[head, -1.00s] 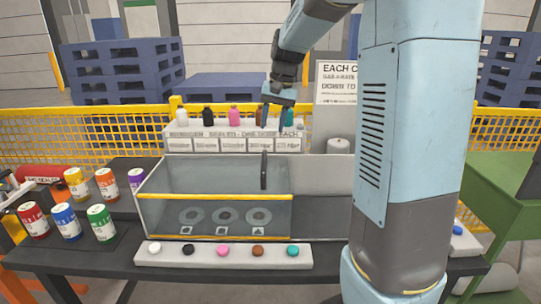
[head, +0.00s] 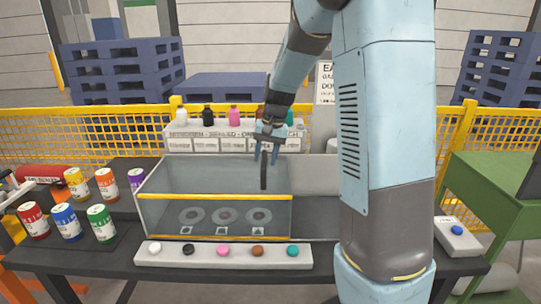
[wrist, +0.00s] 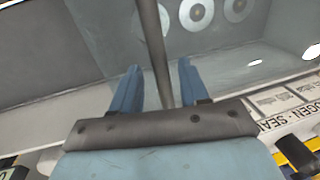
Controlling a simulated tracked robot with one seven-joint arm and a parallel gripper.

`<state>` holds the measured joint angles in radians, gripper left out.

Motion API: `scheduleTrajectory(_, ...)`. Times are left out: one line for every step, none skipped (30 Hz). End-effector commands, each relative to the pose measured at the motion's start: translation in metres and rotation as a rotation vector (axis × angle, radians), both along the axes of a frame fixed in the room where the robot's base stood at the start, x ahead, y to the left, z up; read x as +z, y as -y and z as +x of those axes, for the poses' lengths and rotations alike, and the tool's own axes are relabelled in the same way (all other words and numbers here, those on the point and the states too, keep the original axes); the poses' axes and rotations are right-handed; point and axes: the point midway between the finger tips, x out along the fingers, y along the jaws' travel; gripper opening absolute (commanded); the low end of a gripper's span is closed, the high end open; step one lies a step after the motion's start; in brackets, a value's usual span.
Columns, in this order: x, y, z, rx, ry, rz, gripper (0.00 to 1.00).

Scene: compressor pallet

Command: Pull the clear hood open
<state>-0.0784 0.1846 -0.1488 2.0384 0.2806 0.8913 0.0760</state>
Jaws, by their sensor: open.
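The clear hood (head: 165,215) is a see-through box with yellow edging, standing over the bench with round discs and symbol tiles visible inside it. A dark upright bar handle (head: 264,178) stands at its right part. My gripper (head: 269,157) is at the upper part of this handle, pointing down. In the wrist view the blue fingers (wrist: 158,82) are open, one on each side of the dark bar (wrist: 153,45), with gaps visible between bar and fingers. Whether a finger touches the bar cannot be told.
A strip of coloured buttons (head: 222,255) lies in front of the hood. Several labelled cans (head: 68,222) stand on the left. A shelf with bottles (head: 228,142) is behind, with a yellow mesh fence (head: 90,135). A small box with a blue button (head: 457,232) sits at the right.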

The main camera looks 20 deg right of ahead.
Motion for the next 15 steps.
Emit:
scheduleTrajectory(0.0001, -0.0001, 0.0000, 0.000, 0.000, 0.000, 0.44)
scheduleTrajectory(0.0001, -0.0001, 0.0000, 0.000, 0.000, 0.000, 0.44)
scheduleTrajectory(0.0002, -0.0001, 0.0000, 0.000, 0.000, 0.000, 0.44)
scheduleTrajectory(0.0002, -0.0001, 0.0000, 0.000, 0.000, 0.000, 0.42)
scheduleTrajectory(0.0002, -0.0001, 0.0000, 0.000, 0.000, 0.000, 0.40)
scheduleTrajectory(0.0002, -0.0001, 0.0000, 0.000, 0.000, 0.000, 0.36)
scheduleTrajectory(0.0003, -0.0001, 0.0000, 0.000, 0.000, 0.000, 0.33)
scheduleTrajectory(0.0003, -0.0001, 0.0000, 0.000, 0.000, 0.000, 0.30)
scheduleTrajectory(0.0003, -0.0002, -0.0001, 0.000, 0.000, 0.000, 0.26)
scheduleTrajectory(0.0003, -0.0002, -0.0001, 0.000, 0.000, 0.000, 0.23)
scheduleTrajectory(0.0004, -0.0003, 0.0000, 0.000, 0.000, 0.000, 0.20)
scheduleTrajectory(0.0005, -0.0002, 0.0000, 0.000, 0.000, 0.000, 0.17)
scheduleTrajectory(0.0004, -0.0003, 0.0000, 0.000, 0.000, 0.000, 0.14)
scheduleTrajectory(0.0004, -0.0003, 0.0000, 0.000, 0.000, 0.000, 0.11)
scheduleTrajectory(0.0004, -0.0003, 0.0000, 0.000, 0.000, 0.000, 0.07)
